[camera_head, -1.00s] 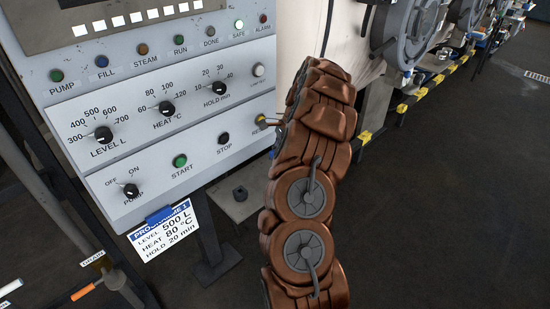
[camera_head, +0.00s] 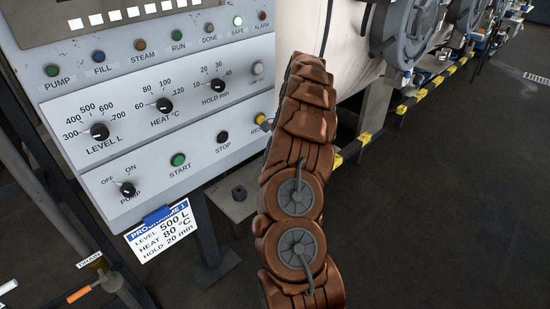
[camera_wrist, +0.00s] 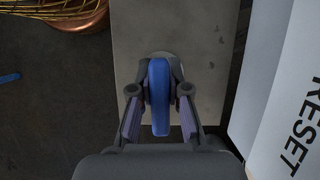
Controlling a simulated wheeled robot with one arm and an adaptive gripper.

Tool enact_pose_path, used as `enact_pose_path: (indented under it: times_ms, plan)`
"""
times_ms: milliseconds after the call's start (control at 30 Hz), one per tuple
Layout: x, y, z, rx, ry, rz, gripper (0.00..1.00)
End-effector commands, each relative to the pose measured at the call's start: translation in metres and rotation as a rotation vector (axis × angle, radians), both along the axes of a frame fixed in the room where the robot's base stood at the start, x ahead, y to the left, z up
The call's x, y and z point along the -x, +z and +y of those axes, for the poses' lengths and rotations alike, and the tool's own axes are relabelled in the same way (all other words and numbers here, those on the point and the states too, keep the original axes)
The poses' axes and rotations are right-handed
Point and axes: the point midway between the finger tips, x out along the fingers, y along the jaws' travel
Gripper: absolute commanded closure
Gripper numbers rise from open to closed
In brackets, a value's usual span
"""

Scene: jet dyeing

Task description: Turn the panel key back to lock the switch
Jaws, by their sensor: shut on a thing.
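In the wrist view my gripper (camera_wrist: 160,90) is shut on an upright, blue, flat-headed piece, which looks like the key (camera_wrist: 159,105). One finger lies on each side of it. A grey round part shows just behind the key's far end; whether the key sits in a lock there is not clear. In the head view the control panel (camera_head: 150,120) stands at the left, and my brown arm reaches to its lower right edge. There the arm hides the gripper, the key and any key switch. The key's turned angle cannot be read.
The yellow reset button (camera_head: 260,119) is close beside my arm. The panel also has dials, lamps and a green start button (camera_head: 178,160); the SAFE lamp (camera_head: 238,21) looks lit. A recipe card (camera_head: 162,230) hangs below. The floor at the right is clear.

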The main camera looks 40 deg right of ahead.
Motion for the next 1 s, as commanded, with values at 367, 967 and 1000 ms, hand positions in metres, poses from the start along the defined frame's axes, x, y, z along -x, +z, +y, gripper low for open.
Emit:
enact_pose_path:
  times_ms: [367, 967, 1000]
  plan:
    - [0.000, 0.000, 0.000, 0.000, -0.003, 0.001, 0.56]
    - [-0.001, 0.018, -0.008, 0.002, -0.003, -0.001, 0.55]
    - [-0.001, 0.022, -0.010, 0.003, -0.003, -0.001, 0.55]
